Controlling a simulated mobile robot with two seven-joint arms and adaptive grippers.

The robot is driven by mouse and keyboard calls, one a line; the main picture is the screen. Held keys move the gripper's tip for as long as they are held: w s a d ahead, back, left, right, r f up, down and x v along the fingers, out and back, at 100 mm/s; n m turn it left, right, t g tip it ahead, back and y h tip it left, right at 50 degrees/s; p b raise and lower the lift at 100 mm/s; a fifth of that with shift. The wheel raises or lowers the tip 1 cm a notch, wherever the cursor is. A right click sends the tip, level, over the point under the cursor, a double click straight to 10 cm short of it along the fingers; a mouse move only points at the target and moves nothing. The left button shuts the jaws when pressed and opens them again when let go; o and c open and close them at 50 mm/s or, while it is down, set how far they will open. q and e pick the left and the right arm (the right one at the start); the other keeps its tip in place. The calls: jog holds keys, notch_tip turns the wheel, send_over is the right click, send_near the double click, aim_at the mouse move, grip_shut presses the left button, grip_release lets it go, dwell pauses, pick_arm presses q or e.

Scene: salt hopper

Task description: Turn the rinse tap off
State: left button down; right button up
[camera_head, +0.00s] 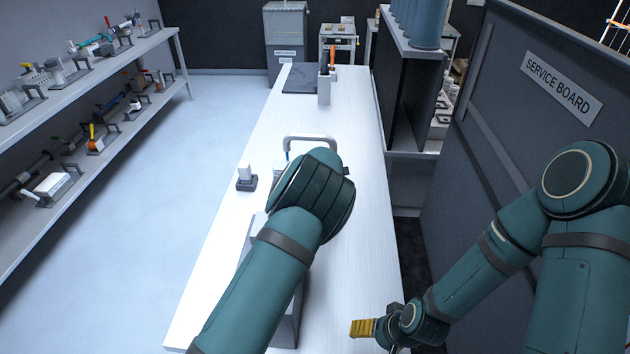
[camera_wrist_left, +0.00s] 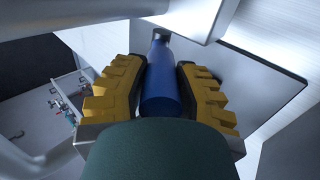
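The rinse tap shows as a pale arched spout (camera_head: 310,137) on the white counter, partly hidden behind my left wrist. In the left wrist view, a blue cylindrical handle (camera_wrist_left: 161,85), seemingly the tap's, lies between the yellow finger pads of my left gripper (camera_wrist_left: 160,92). The pads flank it closely on both sides; whether they press on it is unclear. In the head view my own wrist hides the left fingers. My right gripper (camera_head: 363,328) is low at the counter's right edge, away from the tap, with a yellow pad showing. Its finger gap is not visible.
The white counter (camera_head: 345,235) runs away from me. A small block on a dark base (camera_head: 246,179) stands left of the tap. A grey holder (camera_head: 324,90) stands farther back. The service board (camera_head: 530,130) walls off the right. Shelves (camera_head: 100,125) line the left.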

pick_arm(q)
jog(key=shift+w+d+r+g+b, duration=0.1)
jog(key=shift+w+r+g+b, duration=0.1)
jog(key=shift+w+g+b, duration=0.4)
jog(key=shift+w+r+g, duration=0.25)
jog(key=shift+r+g, duration=0.05)
jog(key=shift+g, duration=0.4)
jog(key=shift+w+g, duration=0.35)
jog(key=shift+g, duration=0.25)
jog(key=shift+r, duration=0.1)
jog(key=c, duration=0.7)
grip_release()
jog(key=shift+w+a, duration=0.1)
jog(key=shift+a, duration=0.1)
